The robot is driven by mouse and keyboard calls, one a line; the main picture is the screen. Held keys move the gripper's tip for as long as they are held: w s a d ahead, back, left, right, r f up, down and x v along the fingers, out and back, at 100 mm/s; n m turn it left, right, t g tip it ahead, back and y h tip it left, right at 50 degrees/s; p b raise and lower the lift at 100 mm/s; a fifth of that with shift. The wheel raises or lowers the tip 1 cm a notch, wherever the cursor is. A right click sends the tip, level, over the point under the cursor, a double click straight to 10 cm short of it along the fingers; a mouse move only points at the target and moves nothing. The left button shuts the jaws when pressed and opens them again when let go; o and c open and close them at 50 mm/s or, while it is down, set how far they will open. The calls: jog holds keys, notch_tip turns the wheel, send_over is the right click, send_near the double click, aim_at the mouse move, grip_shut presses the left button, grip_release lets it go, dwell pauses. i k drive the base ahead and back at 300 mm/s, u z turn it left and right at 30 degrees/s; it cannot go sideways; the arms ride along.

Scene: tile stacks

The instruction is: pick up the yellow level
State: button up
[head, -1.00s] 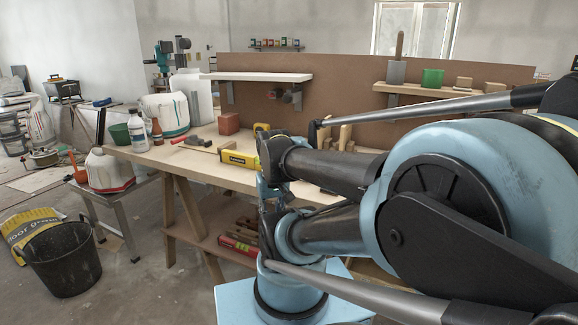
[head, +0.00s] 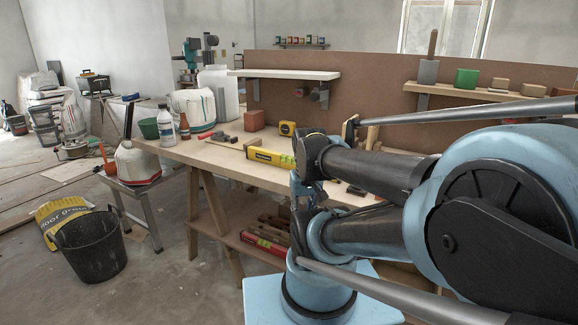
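The yellow level (head: 270,156) lies flat on the wooden workbench (head: 190,152), near its front edge. Its right end meets the outline of my arm in this view, so I cannot tell how much of it is hidden. My blue and black arm fills the right side of the picture, in front of the right part of the bench. My gripper cannot be made out; the arm's links cover the area where it might be.
A white bottle (head: 166,125) and a green pot (head: 149,128) stand at the bench's left end. A black bucket (head: 92,247) stands on the floor at left. Shelves hang on the brown backboard (head: 375,85).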

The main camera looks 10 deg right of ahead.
aim_at(277, 159)
jog(key=u, duration=0.05)
jog(key=k, duration=0.5)
jog(key=u, duration=1.2)
jog(key=k, duration=1.45)
jog(key=z, duration=0.85)
jog(key=i, duration=1.05)
jog(key=u, duration=0.05)
